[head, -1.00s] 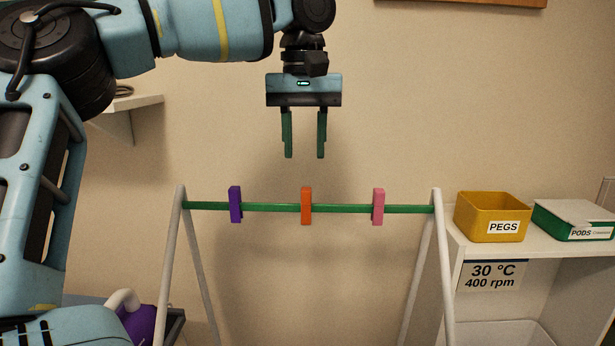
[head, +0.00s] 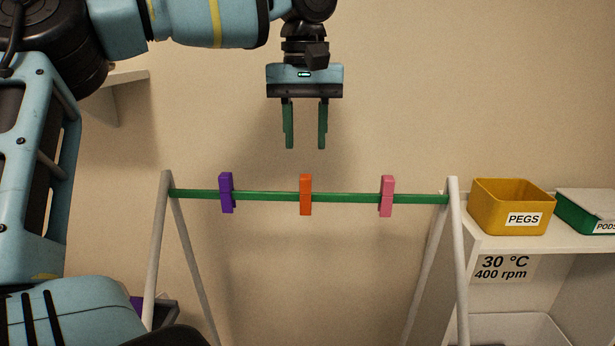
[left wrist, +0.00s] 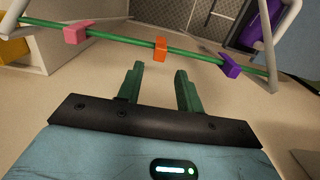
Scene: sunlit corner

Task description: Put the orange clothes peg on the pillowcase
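The orange clothes peg (head: 305,195) is clipped on the green rod of the drying rack (head: 260,197), between a purple peg (head: 226,193) and a pink peg (head: 387,196). My left gripper (head: 305,140) is open and empty, pointing down, a little above the orange peg and apart from it. In the left wrist view the orange peg (left wrist: 160,48) shows beyond and between the open fingertips (left wrist: 158,72). No pillowcase can be made out in these views. My right gripper is not in view.
A yellow box labelled PEGS (head: 510,208) and a green and white box (head: 588,210) stand on a white shelf (head: 500,244) to the right of the rack. The rack's white legs (head: 157,260) stand on either side.

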